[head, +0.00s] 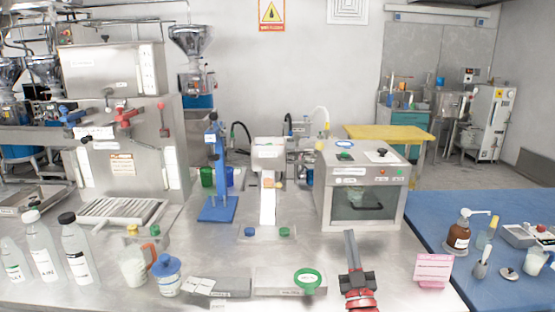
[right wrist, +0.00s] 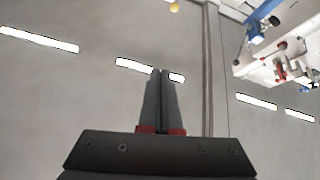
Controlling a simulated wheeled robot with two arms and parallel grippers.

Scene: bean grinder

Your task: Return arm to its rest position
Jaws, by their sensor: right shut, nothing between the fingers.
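My right gripper (head: 350,236) is at the front of the steel table in the head view, its dark fingers pointing up and away, with red parts at its base. The right wrist view shows its two fingers (right wrist: 161,72) pressed together with nothing between them, pointing toward a grey wall or ceiling with white light strips. In the head view the gripper is in front of the steel box with a glass door (head: 362,195) and to the left of a pink label stand (head: 433,270). My left gripper is not in view.
A white device (head: 268,155) and a blue stand (head: 216,175) stand mid-table. Bottles (head: 78,255), a handled jug (head: 134,268) and a blue-lidded cup (head: 166,275) are front left. A flat plate with a green ring (head: 307,281) lies left of my gripper. A blue table (head: 470,215) is right.

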